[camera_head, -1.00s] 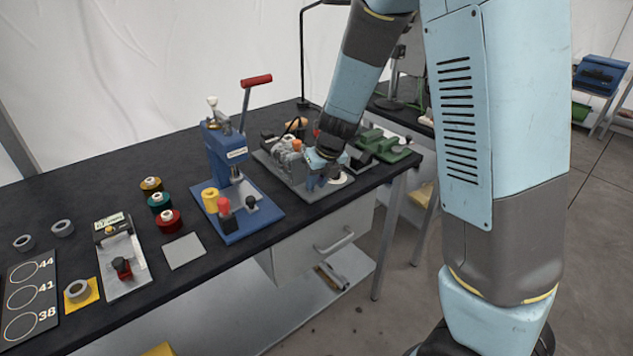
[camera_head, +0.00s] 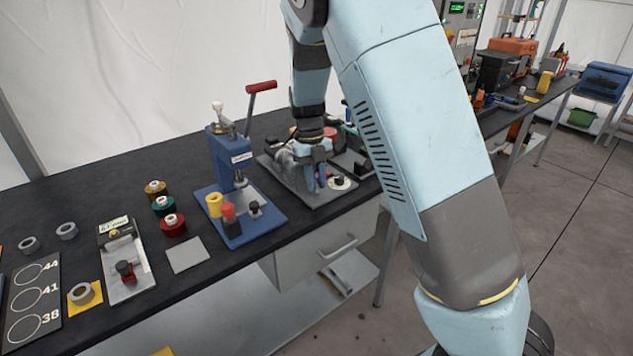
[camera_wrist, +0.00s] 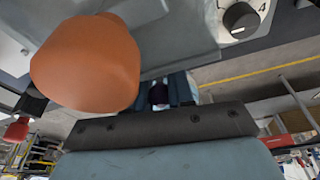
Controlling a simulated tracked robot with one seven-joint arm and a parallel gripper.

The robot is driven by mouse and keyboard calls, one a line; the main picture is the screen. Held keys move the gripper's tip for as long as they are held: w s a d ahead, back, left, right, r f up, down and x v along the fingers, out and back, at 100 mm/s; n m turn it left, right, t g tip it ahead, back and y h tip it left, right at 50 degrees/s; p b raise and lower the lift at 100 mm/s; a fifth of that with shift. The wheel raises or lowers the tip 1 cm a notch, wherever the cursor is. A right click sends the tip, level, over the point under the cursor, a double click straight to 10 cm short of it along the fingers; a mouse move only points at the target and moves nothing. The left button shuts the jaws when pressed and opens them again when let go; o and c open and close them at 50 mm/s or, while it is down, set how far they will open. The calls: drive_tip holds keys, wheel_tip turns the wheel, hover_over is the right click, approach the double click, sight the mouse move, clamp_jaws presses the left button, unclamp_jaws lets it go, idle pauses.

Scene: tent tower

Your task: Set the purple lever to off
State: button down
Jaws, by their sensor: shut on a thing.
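My gripper (camera_head: 314,180) is at the grey machine (camera_head: 285,157) on the dark bench, pointing down in the head view. In the wrist view, the fingers (camera_wrist: 166,92) are shut on a small dark purple piece (camera_wrist: 159,94), which I take to be the purple lever. Most of the lever is hidden by the fingers, so its angle and its off mark cannot be read. A large orange knob (camera_wrist: 85,65) stands close in front of the wrist camera, left of the fingers.
A black dial (camera_wrist: 241,20) on a white plate is at the wrist view's upper right. A blue press (camera_head: 230,165) with a red-handled lever stands left of the grey machine. Spools (camera_head: 172,224) and a clamp fixture (camera_head: 125,260) are farther left. The floor in front is clear.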

drive_tip(key=shift+w+a, duration=0.1)
idle(0.3)
drive_tip(key=c, duration=1.1)
unclamp_jaws()
drive_tip(key=shift+o, duration=0.2)
drive_tip(key=shift+g, duration=0.3)
drive_tip(key=v, duration=1.3)
drive_tip(key=shift+a+r, duration=0.25)
drive_tip(key=shift+a, duration=0.05)
